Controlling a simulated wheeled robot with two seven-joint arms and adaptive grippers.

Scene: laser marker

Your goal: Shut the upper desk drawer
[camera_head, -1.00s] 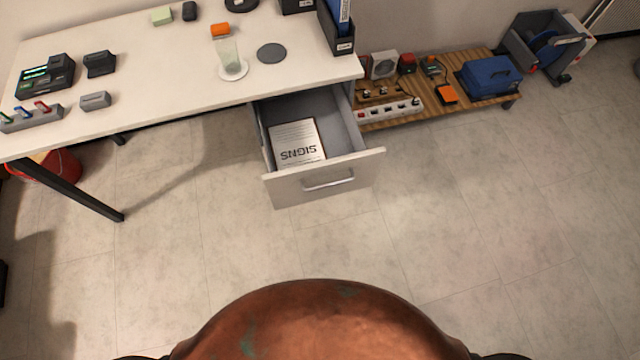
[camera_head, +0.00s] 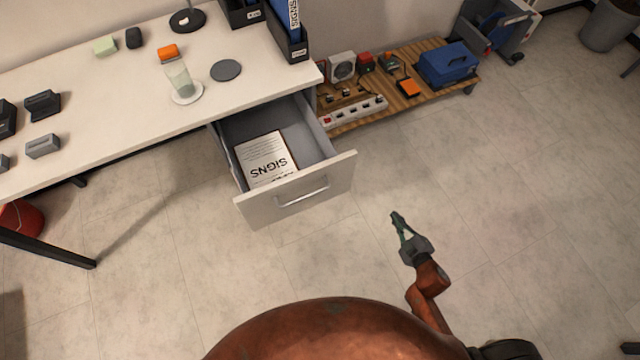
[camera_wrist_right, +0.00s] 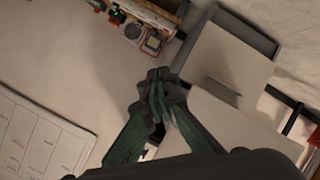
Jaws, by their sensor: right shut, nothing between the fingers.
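The upper desk drawer (camera_head: 255,209) is pulled out from under the white desk, its grey interior showing. It has a pale front with a metal handle (camera_head: 303,192). A "SIGNS" booklet (camera_head: 262,157) lies inside it. My right gripper (camera_head: 396,217) is shut and empty, over the floor to the right of the drawer front in the head view, apart from it. Its closed fingers also show in the right wrist view (camera_wrist_right: 156,88). A pale panel with a grey rim there looks like the drawer (camera_wrist_right: 228,55), beyond and right of the fingertips. My left gripper is not in view.
The desk top (camera_head: 110,95) holds a glass (camera_head: 179,80) on a coaster, a grey disc (camera_head: 226,70) and black file holders (camera_head: 290,42). A low wooden shelf (camera_head: 420,88) with a power strip and blue toolbox stands right of the drawer. The floor before the drawer is clear.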

